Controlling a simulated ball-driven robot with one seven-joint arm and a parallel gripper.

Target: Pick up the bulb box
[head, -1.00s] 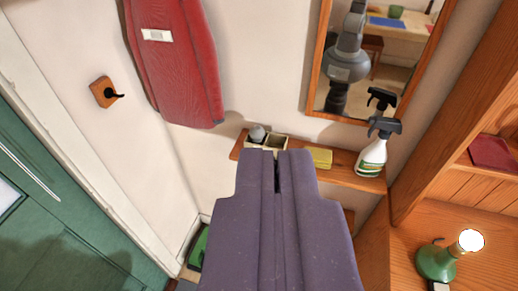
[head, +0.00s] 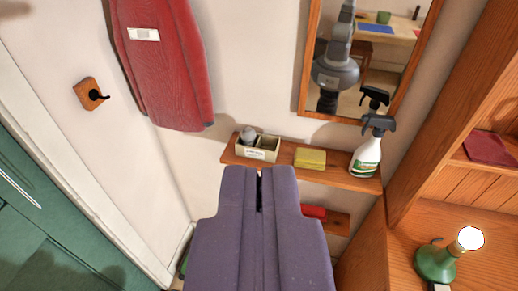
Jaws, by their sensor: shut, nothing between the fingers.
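The bulb box (head: 256,154) is a small cream box with a label on its front. It stands on the left part of a wooden wall shelf (head: 342,178). A grey bulb (head: 248,134) shows in its left compartment; the right compartment looks empty. My gripper (head: 260,172) is purple-grey, shut and empty. Its tips show just below the box in the picture, apart from it as far as I can tell.
A yellow sponge-like block (head: 310,158) and a spray bottle (head: 367,152) stand right of the box. A mirror (head: 360,60) hangs above. A red ironing-board-shaped thing (head: 165,65) hangs at left. A lower shelf holds a red item (head: 314,211). A green lamp (head: 436,262) stands in the right cabinet.

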